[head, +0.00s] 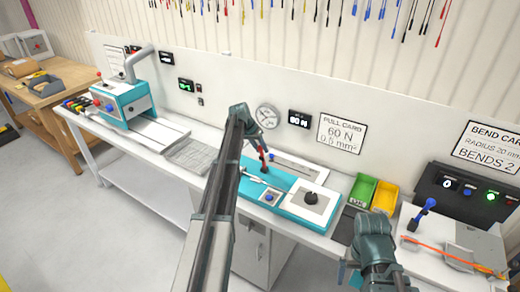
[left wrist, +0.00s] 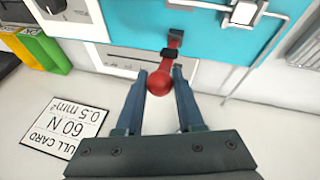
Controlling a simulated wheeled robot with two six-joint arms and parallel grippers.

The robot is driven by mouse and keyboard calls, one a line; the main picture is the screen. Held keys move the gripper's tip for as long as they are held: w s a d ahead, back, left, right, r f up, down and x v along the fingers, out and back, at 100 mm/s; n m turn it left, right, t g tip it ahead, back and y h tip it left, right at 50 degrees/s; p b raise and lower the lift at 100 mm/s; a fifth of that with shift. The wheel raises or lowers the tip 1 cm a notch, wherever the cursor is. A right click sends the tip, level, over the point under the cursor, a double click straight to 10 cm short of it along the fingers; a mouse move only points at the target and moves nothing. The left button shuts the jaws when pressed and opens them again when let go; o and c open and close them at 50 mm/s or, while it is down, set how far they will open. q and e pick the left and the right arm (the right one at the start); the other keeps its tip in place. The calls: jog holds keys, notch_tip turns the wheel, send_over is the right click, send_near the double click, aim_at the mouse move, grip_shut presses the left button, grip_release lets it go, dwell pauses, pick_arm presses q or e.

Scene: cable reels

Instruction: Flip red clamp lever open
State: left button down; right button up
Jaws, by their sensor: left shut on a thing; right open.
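The red clamp lever (head: 263,162) stands up from the teal pull tester (head: 281,182) on the bench. In the left wrist view the lever (left wrist: 160,84) ends in a round red knob, with a black band on its stem. My left gripper (head: 259,146) is at the top of the lever. In the left wrist view my left gripper's fingers (left wrist: 163,76) are closed in on both sides of the knob. My right gripper (head: 372,226) is empty and open at the front edge of the bench, away from the lever; its fingertips are hard to make out.
Green (head: 361,190) and yellow (head: 385,196) bins stand right of the tester. A dial gauge (head: 266,116) and the pull card (head: 340,134) are on the wall behind. A teal-and-white machine (head: 122,98) stands left; an orange cable (head: 450,252) lies at the right station.

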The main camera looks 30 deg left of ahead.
pick_arm(q)
jog(key=shift+w, duration=0.25)
jog(key=c, duration=1)
grip_release()
jog(key=shift+d, duration=0.1)
jog(key=o, duration=0.5)
jog(key=shift+c, duration=0.2)
jog(key=shift+s, duration=0.1)
jog(key=p+v, duration=1.2)
jog(key=v, duration=0.2)
jog(key=shift+p, duration=0.35)
jog(key=shift+f, duration=0.15)
